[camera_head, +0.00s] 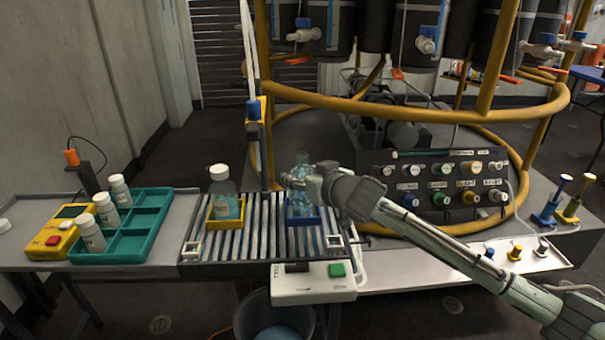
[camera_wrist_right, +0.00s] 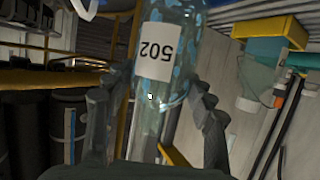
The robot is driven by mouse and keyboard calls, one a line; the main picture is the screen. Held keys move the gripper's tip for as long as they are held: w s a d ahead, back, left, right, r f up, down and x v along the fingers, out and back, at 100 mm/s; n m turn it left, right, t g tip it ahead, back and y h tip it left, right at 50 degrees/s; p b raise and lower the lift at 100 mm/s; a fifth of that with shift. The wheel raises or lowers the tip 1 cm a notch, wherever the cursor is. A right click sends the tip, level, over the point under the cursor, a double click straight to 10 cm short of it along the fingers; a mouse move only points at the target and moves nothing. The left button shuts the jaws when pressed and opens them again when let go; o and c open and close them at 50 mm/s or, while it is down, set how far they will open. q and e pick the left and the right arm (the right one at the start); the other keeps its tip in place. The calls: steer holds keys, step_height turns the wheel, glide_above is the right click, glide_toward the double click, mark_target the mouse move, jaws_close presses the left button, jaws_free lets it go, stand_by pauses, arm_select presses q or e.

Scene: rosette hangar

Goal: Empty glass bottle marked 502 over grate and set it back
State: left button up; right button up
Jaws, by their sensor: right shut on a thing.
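The glass bottle marked 502 (camera_wrist_right: 165,50) is clear with pale blue patches. Its white label (camera_wrist_right: 155,55) reads upside down in the right wrist view, where the surroundings are inverted too. In the head view the bottle (camera_head: 301,200) looks upright at the blue holder (camera_head: 304,221) on the slatted grate (camera_head: 265,228). I cannot tell whether its base rests in the holder. My right gripper (camera_head: 303,174) is shut on its upper part, with a finger on each side in the wrist view (camera_wrist_right: 150,105). The gripper partly hides the bottle in the head view. My left gripper is out of view.
Another bottle (camera_head: 224,190) with a white cap stands in a yellow holder (camera_head: 213,220) on the grate's left. A teal tray (camera_head: 160,199) with white bottles is further left. A yellow pipe frame (camera_head: 400,110) and a valve panel (camera_head: 440,184) stand behind and right.

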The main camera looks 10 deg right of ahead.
steer(key=shift+f, duration=0.5)
steer(key=shift+f, duration=0.1)
steer(key=shift+f, duration=0.15)
stand_by(0.4)
steer(key=shift+f, duration=0.3)
steer(key=shift+f, duration=0.35)
stand_by(0.4)
steer(key=o, duration=1.5)
